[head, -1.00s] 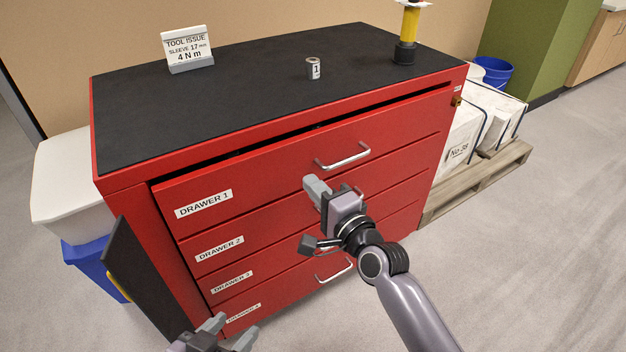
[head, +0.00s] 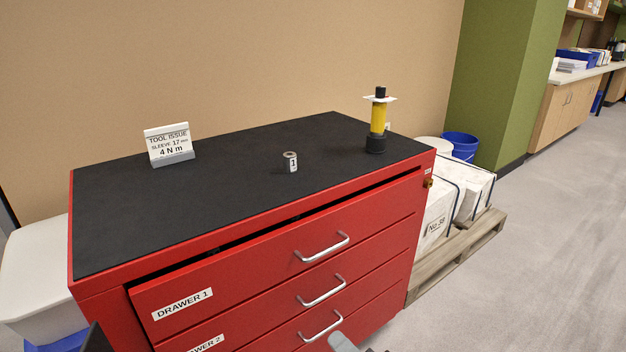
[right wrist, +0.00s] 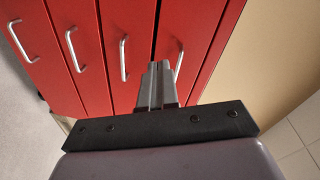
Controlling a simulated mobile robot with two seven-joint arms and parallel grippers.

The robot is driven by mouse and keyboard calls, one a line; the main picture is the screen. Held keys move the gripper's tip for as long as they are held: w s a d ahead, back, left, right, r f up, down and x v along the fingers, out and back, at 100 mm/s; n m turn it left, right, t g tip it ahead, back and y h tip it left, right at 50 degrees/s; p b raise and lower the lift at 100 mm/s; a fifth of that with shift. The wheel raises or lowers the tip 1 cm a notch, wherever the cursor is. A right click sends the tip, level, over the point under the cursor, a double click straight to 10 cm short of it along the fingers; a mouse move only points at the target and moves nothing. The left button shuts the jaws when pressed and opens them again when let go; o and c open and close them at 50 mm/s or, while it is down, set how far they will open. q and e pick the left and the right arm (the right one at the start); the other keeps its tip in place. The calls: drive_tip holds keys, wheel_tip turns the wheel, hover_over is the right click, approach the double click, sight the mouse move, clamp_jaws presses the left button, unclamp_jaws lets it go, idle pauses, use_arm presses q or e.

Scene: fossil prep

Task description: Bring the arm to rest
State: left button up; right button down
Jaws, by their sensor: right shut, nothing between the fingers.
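My right gripper (right wrist: 158,84) is shut and empty; its two grey fingers lie together in the right wrist view, with the red drawer fronts beyond them. In the head view only a grey tip of the right gripper (head: 341,342) shows at the bottom edge, in front of the lower drawers. The rest of the right arm is out of the head view. No hand is on the drawer handle (head: 323,250).
On the black cabinet top (head: 225,190) stand a sign (head: 168,146), a small cylinder marked 1 (head: 290,162) and a yellow tool (head: 378,120). White blocks (head: 437,215) lie on a pallet (head: 455,258) to the right. A white bin (head: 38,275) is at left. Floor at right is clear.

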drive_tip(key=s+d+f+n+g+h+p, duration=0.1)
drive_tip(key=s+d+f+n+g+h, duration=0.15)
drive_tip(key=s+d+f+n, duration=0.3)
drive_tip(key=s+d+f+n+g+h, duration=0.1)
drive_tip(key=s+d+f+n+h, duration=0.3)
drive_tip(key=s+d, duration=0.35)
use_arm(q)
drive_tip(key=s+a+r+y+p, duration=0.1)
drive_tip(key=s+a+r+p, duration=0.1)
drive_tip(key=r+p, duration=1.3)
drive_tip(key=a+p, duration=0.1)
drive_tip(key=p, duration=0.3)
drive_tip(key=shift+p, duration=0.4)
use_arm(e)
wheel_tip(320, 180, up, 15)
drive_tip(key=s+d, duration=0.2)
